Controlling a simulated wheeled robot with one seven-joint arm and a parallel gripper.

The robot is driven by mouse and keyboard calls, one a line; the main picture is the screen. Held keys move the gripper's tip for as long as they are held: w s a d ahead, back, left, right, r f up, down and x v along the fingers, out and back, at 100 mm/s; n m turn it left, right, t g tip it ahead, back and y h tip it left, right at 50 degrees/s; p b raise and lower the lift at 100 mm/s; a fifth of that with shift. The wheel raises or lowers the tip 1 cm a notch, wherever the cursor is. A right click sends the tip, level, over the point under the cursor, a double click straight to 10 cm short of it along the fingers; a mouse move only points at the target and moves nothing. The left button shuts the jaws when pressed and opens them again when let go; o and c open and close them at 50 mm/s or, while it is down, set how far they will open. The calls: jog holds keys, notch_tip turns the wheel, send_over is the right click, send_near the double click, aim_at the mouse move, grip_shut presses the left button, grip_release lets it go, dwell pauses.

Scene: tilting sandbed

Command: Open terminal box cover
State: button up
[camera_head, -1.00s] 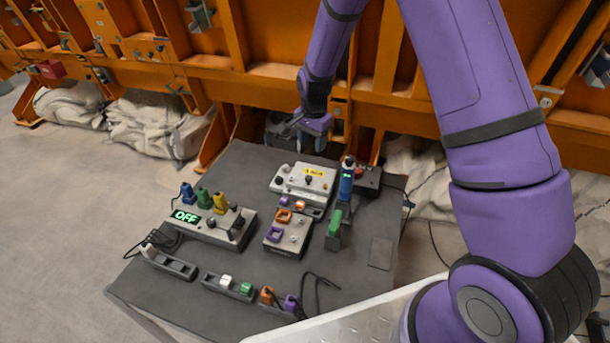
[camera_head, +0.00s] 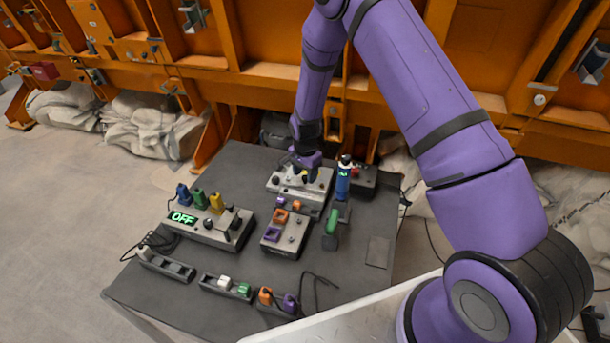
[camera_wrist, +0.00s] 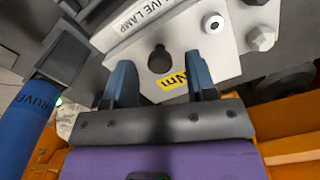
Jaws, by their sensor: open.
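The terminal box (camera_head: 318,190) is a light grey box at the back of the dark table, its top partly hidden by my gripper. In the wrist view its pale cover (camera_wrist: 200,35) carries a dark round knob (camera_wrist: 160,60), a yellow label (camera_wrist: 172,80) and a "LIVE LAMP" label. My gripper (camera_head: 306,172) is over the box. In the wrist view its two blue-grey fingers (camera_wrist: 160,82) are open, one on each side of the knob and label. Whether they touch the cover I cannot tell.
A blue upright tool (camera_head: 343,182) stands right of the box; it also shows in the wrist view (camera_wrist: 25,125). A grey "OFF" panel (camera_head: 207,228), a socket block (camera_head: 285,235) and a green-handled item (camera_head: 331,228) stand nearer. An orange wall (camera_head: 260,85) rises behind.

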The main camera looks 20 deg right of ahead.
jog(key=shift+f, duration=0.45)
grip_shut()
